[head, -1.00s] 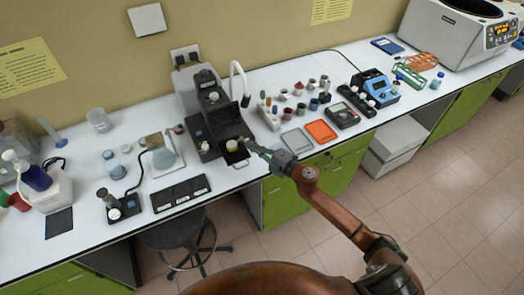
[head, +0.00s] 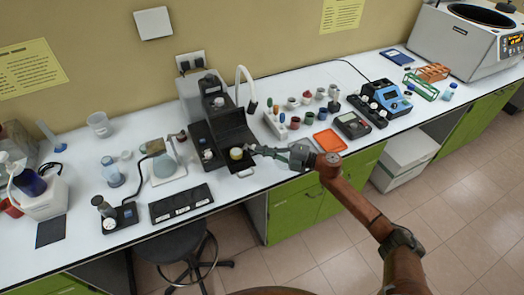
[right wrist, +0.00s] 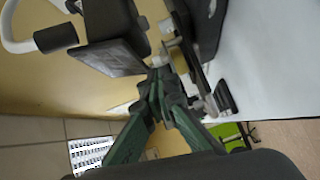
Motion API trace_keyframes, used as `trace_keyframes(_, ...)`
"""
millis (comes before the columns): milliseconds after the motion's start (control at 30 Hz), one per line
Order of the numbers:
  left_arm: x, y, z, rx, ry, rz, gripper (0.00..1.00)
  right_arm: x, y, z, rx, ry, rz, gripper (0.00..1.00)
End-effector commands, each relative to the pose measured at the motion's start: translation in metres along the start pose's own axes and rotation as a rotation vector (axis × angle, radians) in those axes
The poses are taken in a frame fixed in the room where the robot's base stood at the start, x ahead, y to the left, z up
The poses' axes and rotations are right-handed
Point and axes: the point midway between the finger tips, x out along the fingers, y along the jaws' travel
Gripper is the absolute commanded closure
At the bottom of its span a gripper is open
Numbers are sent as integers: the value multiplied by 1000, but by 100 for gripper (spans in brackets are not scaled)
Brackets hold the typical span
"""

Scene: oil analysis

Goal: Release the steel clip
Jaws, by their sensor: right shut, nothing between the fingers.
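The black analyser (head: 215,122) stands mid-bench with its dark lid raised and a pale round cup (head: 236,154) in its open front part. A small silvery loop (head: 246,172) shows at its front edge; I cannot tell surely whether this is the steel clip. My right gripper (head: 254,149) is shut and empty, just right of the cup and above the front part. In the right wrist view its green fingers (right wrist: 160,72) meet beside the dark lid (right wrist: 112,57), with the cup partly hidden behind them. Contact cannot be told. My left gripper is not in view.
A hanging lamp or hose (head: 246,85) arches beside the analyser. A flask (head: 163,160) and a black panel (head: 181,203) stand left. A stool (head: 173,243) stands below.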

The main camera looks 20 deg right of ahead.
Motion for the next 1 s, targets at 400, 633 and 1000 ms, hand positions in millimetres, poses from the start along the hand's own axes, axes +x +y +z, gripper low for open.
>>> trace_keyframes(400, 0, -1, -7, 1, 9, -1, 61, 0, 0, 0, 1, 0, 0, 100)
trace_keyframes(633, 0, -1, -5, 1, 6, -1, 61, 1, 0, 0, 0, 0, 0, 100)
trace_keyframes(1000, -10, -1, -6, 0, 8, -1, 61, 5, 2, -12, 2, 4, 0, 100)
